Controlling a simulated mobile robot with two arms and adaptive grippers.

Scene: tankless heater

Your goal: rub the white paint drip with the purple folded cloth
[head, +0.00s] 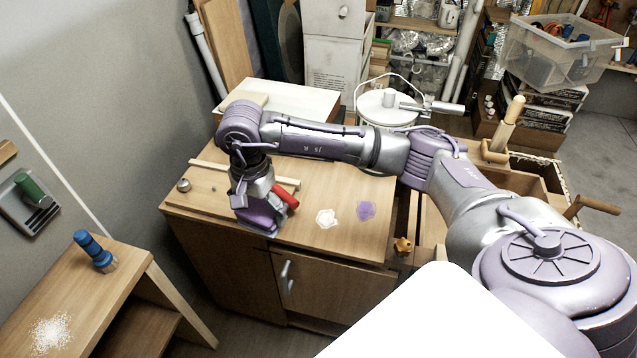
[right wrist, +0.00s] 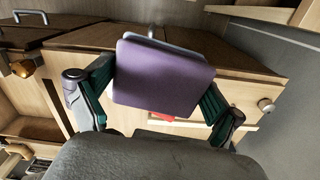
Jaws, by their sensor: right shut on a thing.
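The purple folded cloth (right wrist: 162,72) is clamped between the two fingers of my right gripper (right wrist: 158,85) and fills the middle of the right wrist view. In the head view, my right gripper (head: 258,212) points down over the left part of the wooden cabinet top; the cloth shows at its lower end (head: 262,220). I cannot tell whether the cloth touches the top. The white paint drip (head: 327,218) is a small pale patch on the same top, to the right of the gripper and apart from it. My left gripper is not in view.
A purple patch (head: 366,210) lies right of the white one. A red-handled thing (head: 285,195) lies close beside the gripper. A round knob-like thing (head: 184,185) stands at left, a white pot (head: 383,105) behind. A lower bench (head: 110,290) holds a blue-handled brush (head: 93,250) and white specks (head: 50,333).

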